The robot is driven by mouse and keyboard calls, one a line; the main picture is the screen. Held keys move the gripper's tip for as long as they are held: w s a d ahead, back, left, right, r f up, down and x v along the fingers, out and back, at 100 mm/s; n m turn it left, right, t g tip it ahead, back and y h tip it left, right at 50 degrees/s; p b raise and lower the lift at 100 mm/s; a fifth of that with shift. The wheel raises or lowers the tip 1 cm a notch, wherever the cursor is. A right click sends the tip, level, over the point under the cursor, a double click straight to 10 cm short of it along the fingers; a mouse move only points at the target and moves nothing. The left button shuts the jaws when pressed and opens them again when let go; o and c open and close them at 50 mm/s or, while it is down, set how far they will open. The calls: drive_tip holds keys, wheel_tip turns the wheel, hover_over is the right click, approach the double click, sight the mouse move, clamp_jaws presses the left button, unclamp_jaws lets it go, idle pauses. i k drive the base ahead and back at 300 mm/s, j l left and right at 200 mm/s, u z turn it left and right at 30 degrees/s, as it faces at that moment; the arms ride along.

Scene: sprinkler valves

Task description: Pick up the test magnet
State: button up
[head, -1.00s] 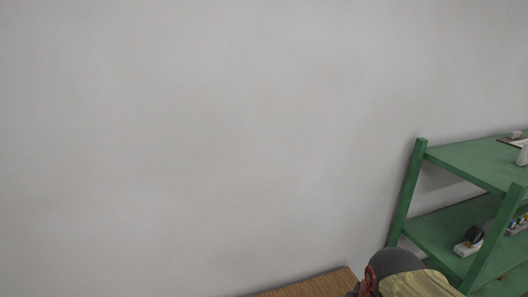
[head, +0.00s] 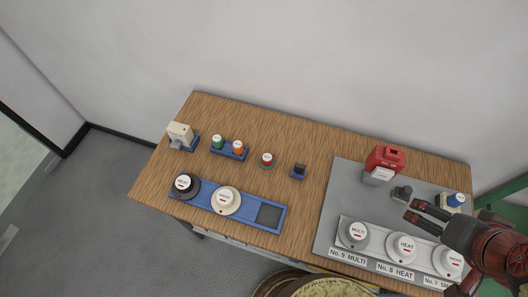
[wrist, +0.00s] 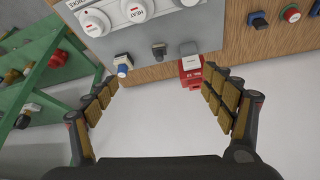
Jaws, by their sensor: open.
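No label marks the test magnet. The small dark block in a blue holder (head: 299,171) on the wooden table may be it, but I cannot tell for sure. It also shows at the top right of the wrist view (wrist: 256,20). My gripper (head: 415,211) is open and empty above the grey panel, well to the right of that block. In the wrist view my fingers (wrist: 160,88) are spread wide, with nothing between them. A small dark knob-like piece (head: 402,193) stands on the panel, just beyond my fingertips in the head view.
The grey panel (head: 335,200) carries a red box (head: 385,158), a blue-topped piece (head: 453,200) and labelled white detectors (head: 402,246). A blue tray (head: 257,205) holds two round detectors. Green and orange buttons (head: 228,146) and a red one (head: 266,159) stand behind. A green shelf (wrist: 45,75) is nearby.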

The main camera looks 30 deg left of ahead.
sight(266, 157)
drive_tip(key=k+j+u, duration=0.1)
drive_tip(key=u, duration=1.4)
drive_tip(key=k+j, duration=0.05)
